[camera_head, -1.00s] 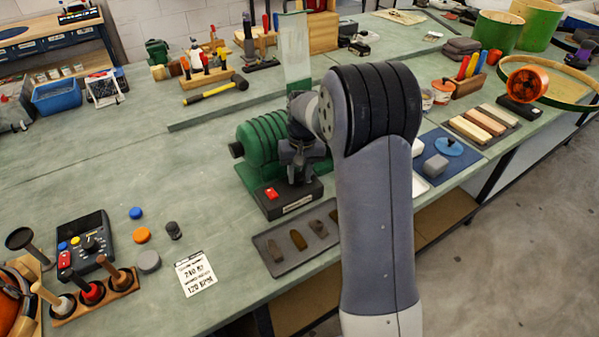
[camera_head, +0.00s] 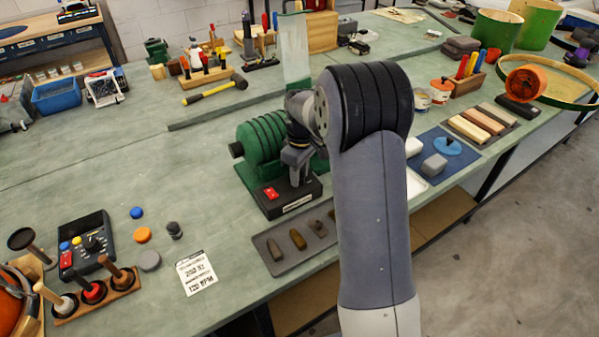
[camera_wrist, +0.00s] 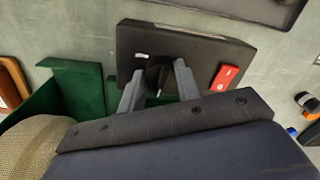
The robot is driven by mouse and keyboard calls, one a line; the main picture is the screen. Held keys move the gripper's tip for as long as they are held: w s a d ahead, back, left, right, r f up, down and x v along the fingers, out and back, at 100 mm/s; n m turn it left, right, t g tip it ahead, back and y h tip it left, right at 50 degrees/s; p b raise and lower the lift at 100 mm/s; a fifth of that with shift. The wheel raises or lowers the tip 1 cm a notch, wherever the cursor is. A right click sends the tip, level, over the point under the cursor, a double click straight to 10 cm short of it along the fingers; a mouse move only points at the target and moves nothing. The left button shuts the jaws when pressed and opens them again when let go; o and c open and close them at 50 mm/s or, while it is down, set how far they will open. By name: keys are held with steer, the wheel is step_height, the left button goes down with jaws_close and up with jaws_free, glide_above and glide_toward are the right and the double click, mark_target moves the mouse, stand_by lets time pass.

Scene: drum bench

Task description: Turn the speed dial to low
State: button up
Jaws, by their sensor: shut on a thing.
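The speed dial (camera_wrist: 160,75) is a black knob on the dark control box of a green ribbed machine (camera_head: 265,140). The box (camera_head: 272,207) has a red switch (camera_head: 271,193) at its left end; the switch also shows in the wrist view (camera_wrist: 225,75). My gripper (camera_wrist: 159,82) is shut on the dial, one grey finger on each side of it. In the head view my gripper (camera_head: 297,172) points down at the box and hides the dial. The dial's markings and pointer are not readable.
A tray (camera_head: 262,240) of small dark pieces lies in front of the machine. A printed card (camera_head: 196,272) and a button panel (camera_head: 82,243) lie to the left. A clear panel (camera_head: 296,50) stands behind. The bench between card and machine is clear.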

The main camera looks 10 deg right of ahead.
steer(key=shift+n, duration=0.5)
steer(key=o, duration=1)
steer(key=shift+c, duration=0.2)
steer(key=shift+r, duration=0.1)
step_height(320, 180, up, 11)
steer(key=shift+w+d+f, duration=0.2)
steer(key=shift+w, duration=0.05)
steer(key=f, duration=1)
steer(key=shift+s+a+f, duration=0.2)
steer(key=shift+s+f, duration=0.05)
steer(key=shift+f, duration=0.2)
steer(key=shift+m, duration=0.3)
